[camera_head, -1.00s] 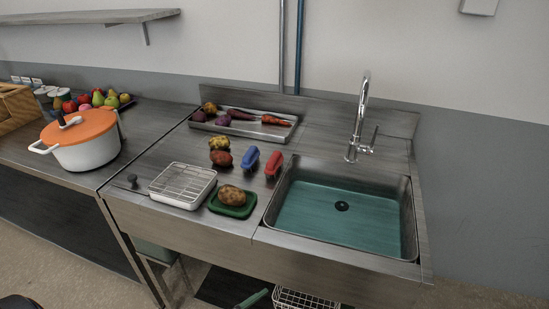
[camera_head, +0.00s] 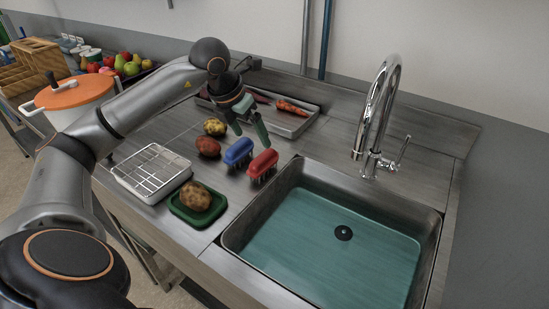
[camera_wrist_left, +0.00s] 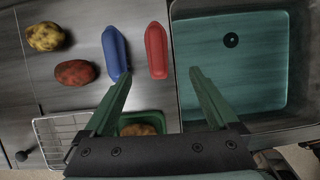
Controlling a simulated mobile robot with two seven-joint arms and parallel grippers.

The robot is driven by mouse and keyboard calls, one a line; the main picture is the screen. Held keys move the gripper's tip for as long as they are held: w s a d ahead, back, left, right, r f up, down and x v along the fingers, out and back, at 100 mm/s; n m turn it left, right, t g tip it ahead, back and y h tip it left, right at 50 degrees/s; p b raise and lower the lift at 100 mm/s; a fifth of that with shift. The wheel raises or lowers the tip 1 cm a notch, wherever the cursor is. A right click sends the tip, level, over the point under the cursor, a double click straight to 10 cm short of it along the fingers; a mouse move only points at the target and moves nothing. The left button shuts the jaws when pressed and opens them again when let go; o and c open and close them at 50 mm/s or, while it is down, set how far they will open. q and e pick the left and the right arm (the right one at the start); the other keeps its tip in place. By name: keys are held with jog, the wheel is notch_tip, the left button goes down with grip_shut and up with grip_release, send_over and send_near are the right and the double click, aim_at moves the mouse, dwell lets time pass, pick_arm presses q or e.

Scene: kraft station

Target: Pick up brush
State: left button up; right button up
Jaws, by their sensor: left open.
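Two brushes lie side by side on the steel counter, just left of the sink. The blue brush (camera_head: 238,152) is on the left and the red brush (camera_head: 262,164) is on the right, their bristles facing down in the head view. The left wrist view also shows the blue brush (camera_wrist_left: 115,53) and the red brush (camera_wrist_left: 156,50). My left gripper (camera_head: 251,138) is open and empty, above and beside the brushes. In the left wrist view its fingers (camera_wrist_left: 160,82) are spread, with the brushes ahead of them. My right gripper is not in view.
The sink basin (camera_head: 233,228) with a tall faucet (camera_head: 376,115) is on the right. A green tray (camera_head: 178,210) with a potato (camera_head: 195,196), a wire rack (camera_head: 152,168) and two more potatoes stand left of the brushes. A vegetable tray (camera_head: 290,130) is behind. An orange-lidded pot (camera_head: 66,93) is far left.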

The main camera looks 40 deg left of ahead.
aim_at(262, 155)
pick_arm(q)
jog(key=x, duration=0.6)
jog(key=shift+a+f, duration=0.35)
jog(key=shift+a, duration=0.05)
jog(key=shift+w+p+x, duration=0.15)
jog(key=shift+p+x, duration=0.25)
jog(key=shift+x, duration=0.95)
jog(key=shift+w+p+x, duration=0.15)
jog(key=shift+p+x, duration=0.2)
jog(key=shift+x, duration=0.95)
jog(key=shift+r, duration=0.2)
grip_shut()
